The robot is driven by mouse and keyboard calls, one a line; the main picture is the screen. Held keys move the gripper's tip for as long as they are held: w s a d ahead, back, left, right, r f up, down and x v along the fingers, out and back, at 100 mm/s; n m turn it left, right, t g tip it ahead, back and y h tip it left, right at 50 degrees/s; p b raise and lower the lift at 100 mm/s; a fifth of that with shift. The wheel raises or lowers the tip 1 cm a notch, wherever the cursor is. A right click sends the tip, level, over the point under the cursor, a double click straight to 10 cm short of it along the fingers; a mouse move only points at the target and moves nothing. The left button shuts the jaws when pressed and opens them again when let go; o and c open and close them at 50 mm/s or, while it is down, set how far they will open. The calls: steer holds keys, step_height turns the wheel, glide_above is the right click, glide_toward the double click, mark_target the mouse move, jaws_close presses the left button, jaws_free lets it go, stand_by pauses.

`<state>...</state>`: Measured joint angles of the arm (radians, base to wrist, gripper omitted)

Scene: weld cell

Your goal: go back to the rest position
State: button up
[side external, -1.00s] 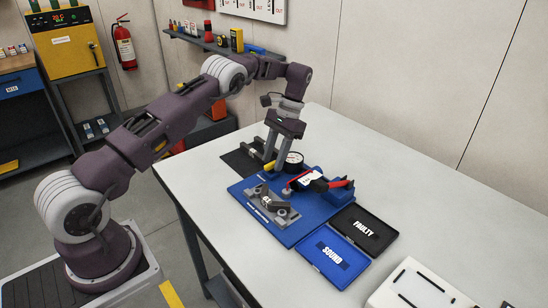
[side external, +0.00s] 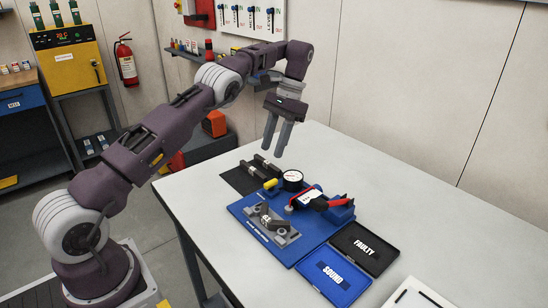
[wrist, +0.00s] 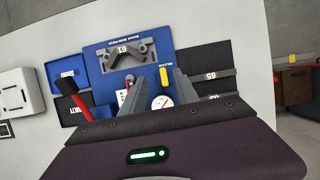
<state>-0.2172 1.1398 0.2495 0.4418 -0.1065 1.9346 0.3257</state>
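My gripper (side external: 275,148) is raised above the back of the white table (side external: 400,205), its two fingers apart with nothing between them. In the wrist view the open fingers (wrist: 158,80) point toward the blue board, with empty space between them. The board carries a grey fixture (side external: 280,236) with a dark angled piece (side external: 265,218) in it, which also shows in the wrist view (wrist: 128,55). No rest position is marked in the views.
The blue board (side external: 300,247) also bears a round dial gauge (side external: 292,178), a yellow handle (side external: 270,184) and a red-handled clamp (side external: 335,202). Dark pieces (side external: 268,165) lie on a black mat (side external: 238,182). FAULTY (side external: 388,262) and SOUND (side external: 345,297) trays sit at right. Air around my gripper is clear.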

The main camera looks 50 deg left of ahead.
steer(key=s+d+r+t, duration=0.35)
steer(key=s+r, duration=0.25)
steer(key=r, duration=0.3)
steer(key=s+d+r+t, duration=0.2)
steer(key=s+d+r, duration=0.3)
steer(key=s+r, duration=0.3)
steer(key=s+d+f+t, duration=0.2)
steer(key=s+d, duration=0.1)
steer(key=s, duration=0.6)
steer(key=s+d+f+t, duration=0.2)
steer(key=s+d+f, duration=0.1)
steer(key=s, duration=0.6)
steer(key=shift+d, duration=0.15)
steer(key=shift+w+r+t, duration=0.1)
steer(key=shift+t, duration=0.15)
